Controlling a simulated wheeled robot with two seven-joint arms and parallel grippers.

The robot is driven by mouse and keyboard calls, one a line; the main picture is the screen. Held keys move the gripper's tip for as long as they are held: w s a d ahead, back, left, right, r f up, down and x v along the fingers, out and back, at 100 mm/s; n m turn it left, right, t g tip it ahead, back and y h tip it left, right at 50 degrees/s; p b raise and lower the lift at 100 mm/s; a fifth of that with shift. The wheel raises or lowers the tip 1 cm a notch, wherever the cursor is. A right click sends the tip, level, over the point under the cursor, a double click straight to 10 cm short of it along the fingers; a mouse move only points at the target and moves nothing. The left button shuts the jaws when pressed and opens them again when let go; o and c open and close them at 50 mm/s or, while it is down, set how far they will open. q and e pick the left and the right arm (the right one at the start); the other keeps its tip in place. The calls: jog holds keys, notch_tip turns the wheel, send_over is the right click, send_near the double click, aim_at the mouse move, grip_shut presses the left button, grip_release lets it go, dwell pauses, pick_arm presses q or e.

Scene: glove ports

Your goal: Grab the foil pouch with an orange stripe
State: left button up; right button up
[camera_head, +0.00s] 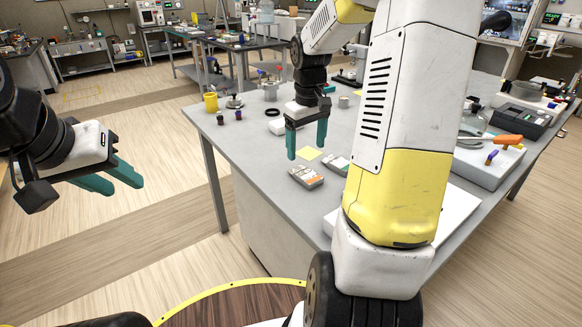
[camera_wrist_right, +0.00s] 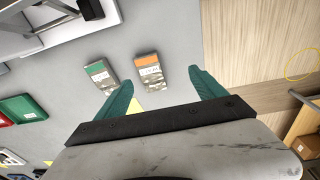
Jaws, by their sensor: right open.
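The foil pouch with an orange stripe (camera_head: 306,177) lies flat near the front edge of the grey table. In the right wrist view the orange-striped pouch (camera_wrist_right: 150,72) shows ahead of the fingertips, between their lines. A similar pouch with a green stripe (camera_wrist_right: 102,76) lies just left of it there, apart from it. It also shows in the head view (camera_head: 337,163), partly behind my arm. My right gripper (camera_head: 307,146) is open and empty, above the table behind the orange-striped pouch. My left gripper (camera_head: 127,187) is open and empty, out over the floor left of the table.
A yellow square (camera_head: 308,154) lies on the table near the pouches. A yellow mug (camera_head: 211,102), small dark bottles and a black ring stand farther back. A white tray with an orange-handled tool (camera_head: 507,140) stands at the right. My right arm hides part of the table.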

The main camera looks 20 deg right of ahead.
jog(key=g, duration=0.1)
send_over(311, 177)
notch_tip(311, 177, down, 4)
jog(key=shift+a+f, duration=0.15)
jog(key=shift+f, duration=0.1)
notch_tip(311, 177, down, 8)
jog(key=shift+f, duration=0.1)
jog(key=c, duration=1.5)
